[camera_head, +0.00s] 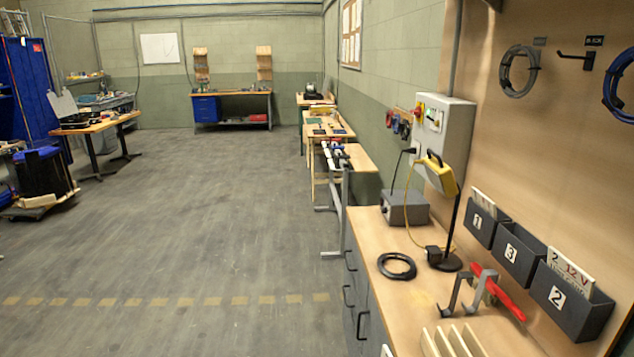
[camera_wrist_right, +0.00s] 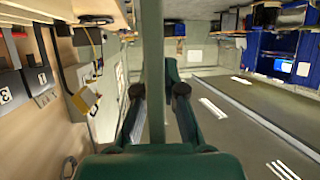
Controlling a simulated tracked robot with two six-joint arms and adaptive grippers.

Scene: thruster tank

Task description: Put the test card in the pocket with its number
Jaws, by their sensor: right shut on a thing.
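My right gripper (camera_wrist_right: 158,88) shows in the right wrist view and is shut on a long, flat grey-green piece (camera_wrist_right: 152,40), which I take to be the test card seen edge-on. Its printed face and number are hidden. In the head view, pocket 1 (camera_head: 481,229), pocket 3 (camera_head: 519,257) and pocket 2 (camera_head: 567,304) hang in a row on the right wall. A white card stands in pocket 1, and a card marked 2 and 12 V stands in pocket 2. Pocket 3 shows no card. Neither gripper shows in the head view.
The floor (camera_head: 190,240) to the left is clear.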

